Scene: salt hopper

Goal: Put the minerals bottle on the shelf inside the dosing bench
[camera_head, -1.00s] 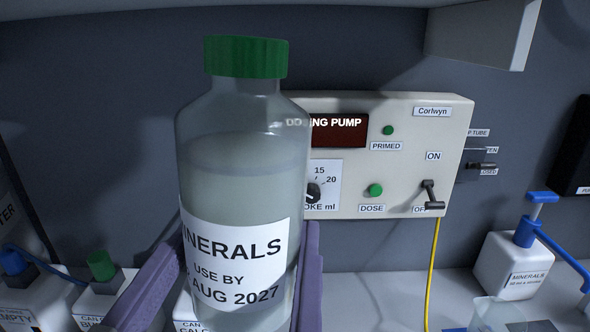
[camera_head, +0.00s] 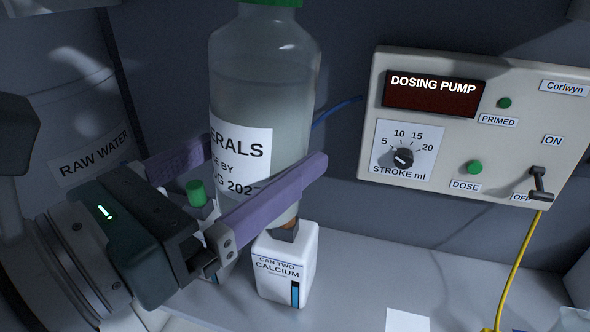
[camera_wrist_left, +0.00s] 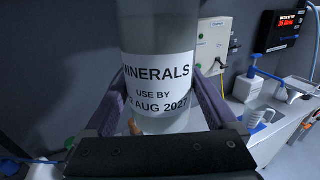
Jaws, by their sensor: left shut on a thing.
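The minerals bottle (camera_head: 262,110) is clear with a green cap, pale liquid and a white label reading "MINERALS". My left gripper (camera_head: 262,185) is shut on its lower part, one purple finger on each side. The bottle is nearly upright and held above the bench (camera_head: 360,270), in front of the back wall. In the left wrist view the bottle (camera_wrist_left: 158,85) stands between the purple fingers, its top cut off. The shelf cannot be made out now. My right gripper is not in view.
The white calcium can (camera_head: 285,265) stands below the bottle, a green-capped can beside it. The dosing pump (camera_head: 470,125) is on the right with a yellow cable. A raw water container (camera_head: 75,130) is at the left. In the left wrist view, a white pump container (camera_wrist_left: 258,90) is at right.

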